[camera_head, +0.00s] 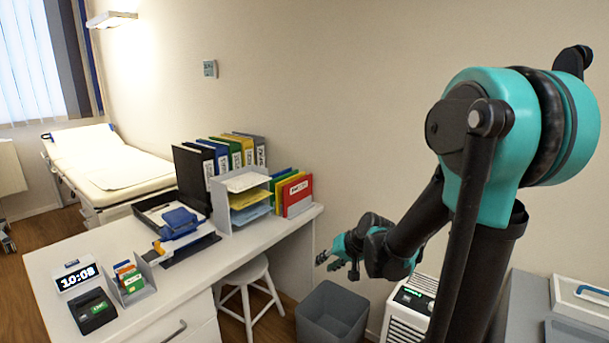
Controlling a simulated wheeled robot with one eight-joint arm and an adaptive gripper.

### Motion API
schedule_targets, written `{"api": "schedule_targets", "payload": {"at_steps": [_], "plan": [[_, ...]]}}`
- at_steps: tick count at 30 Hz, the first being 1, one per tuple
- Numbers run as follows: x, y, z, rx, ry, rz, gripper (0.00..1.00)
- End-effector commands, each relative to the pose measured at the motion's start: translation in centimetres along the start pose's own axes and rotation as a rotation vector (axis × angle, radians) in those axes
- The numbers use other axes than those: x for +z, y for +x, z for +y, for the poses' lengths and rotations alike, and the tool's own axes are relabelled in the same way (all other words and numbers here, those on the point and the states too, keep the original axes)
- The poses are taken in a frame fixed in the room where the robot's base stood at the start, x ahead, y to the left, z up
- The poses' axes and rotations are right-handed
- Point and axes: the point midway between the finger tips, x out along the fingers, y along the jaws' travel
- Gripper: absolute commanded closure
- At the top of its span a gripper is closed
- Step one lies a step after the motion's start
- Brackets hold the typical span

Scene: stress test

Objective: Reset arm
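My arm, teal and black, rises along the right side of the head camera view and bends down toward the middle. My gripper (338,258) is at its end, to the right of the desk's right edge and above the grey waste bin (331,313) in the picture. It points left. Its fingers are small and dark; I cannot tell whether they are open or shut. No held object is visible.
A white desk (225,270) carries binders (222,155), a paper tray rack (243,200), a digital clock (77,277) and a stapler-like blue item (180,221). A white stool (247,292) stands below it. A white heater-like unit (410,305) and a grey cabinet (527,300) stand right.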

Motion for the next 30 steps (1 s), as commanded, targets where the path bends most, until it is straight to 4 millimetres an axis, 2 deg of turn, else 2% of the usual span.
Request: {"api": "schedule_targets", "payload": {"at_steps": [1, 9, 15, 20, 30], "plan": [[1.8, -1.3, 1.1, 0.045, -0.019, -0.011, 0.71], [10.5, -6.7, 7.9, 0.296, -0.112, -0.081, 0.71], [14.7, -9.2, 11.4, 0.423, -0.150, -0.116, 0.71], [15.8, -9.9, 12.4, 0.460, -0.161, -0.127, 0.71], [15.8, -9.9, 12.4, 0.460, -0.161, -0.127, 0.71]]}}
